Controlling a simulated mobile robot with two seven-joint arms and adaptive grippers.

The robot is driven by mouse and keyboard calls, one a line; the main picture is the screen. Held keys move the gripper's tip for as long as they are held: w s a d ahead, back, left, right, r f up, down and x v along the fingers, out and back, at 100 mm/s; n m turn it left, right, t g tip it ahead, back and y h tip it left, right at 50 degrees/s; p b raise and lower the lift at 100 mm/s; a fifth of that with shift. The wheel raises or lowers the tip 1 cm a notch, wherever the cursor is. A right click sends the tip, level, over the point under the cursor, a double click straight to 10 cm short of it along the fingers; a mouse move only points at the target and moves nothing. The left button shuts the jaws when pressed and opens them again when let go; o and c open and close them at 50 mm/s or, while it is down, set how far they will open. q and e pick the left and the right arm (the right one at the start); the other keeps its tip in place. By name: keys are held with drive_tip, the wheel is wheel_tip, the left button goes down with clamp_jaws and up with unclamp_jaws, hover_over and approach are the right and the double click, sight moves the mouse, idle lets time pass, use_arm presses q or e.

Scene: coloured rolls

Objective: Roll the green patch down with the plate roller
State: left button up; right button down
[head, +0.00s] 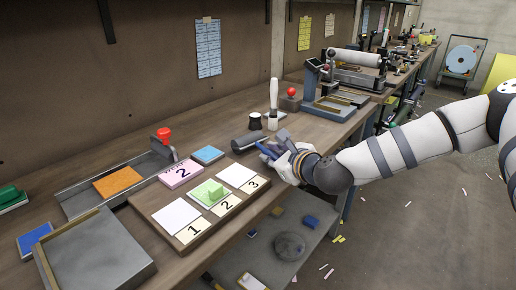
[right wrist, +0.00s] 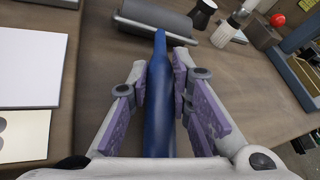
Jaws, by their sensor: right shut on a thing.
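The plate roller has a dark grey cylinder (head: 249,141) and a blue handle (right wrist: 160,105). My right gripper (head: 279,158) is shut on the handle, whose length runs between the purple finger pads in the right wrist view. The cylinder also shows beyond the fingertips there (right wrist: 152,17), close over the bench or on it; I cannot tell which. The green patch (head: 203,195) lies on the middle card of a wooden board (head: 181,241), above the number 2, with a small raised green part. The roller is beyond the board, up and right of the patch. My left gripper is not in view.
White cards (head: 177,215) flank the patch. A pink card (head: 180,173), a blue pad (head: 207,154) and a tray with an orange pad (head: 118,182) lie behind the board. A dark cup (head: 255,121) and an upright brush (head: 273,103) stand just past the roller.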

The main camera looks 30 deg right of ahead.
sight(272, 154)
wheel_tip(272, 154, up, 3)
drive_tip(key=shift+r+p, duration=0.1)
drive_tip(key=shift+p, duration=0.5)
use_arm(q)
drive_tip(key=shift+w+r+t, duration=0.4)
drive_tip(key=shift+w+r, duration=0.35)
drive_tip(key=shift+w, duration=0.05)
use_arm(e)
drive_tip(key=shift+r, duration=1.95)
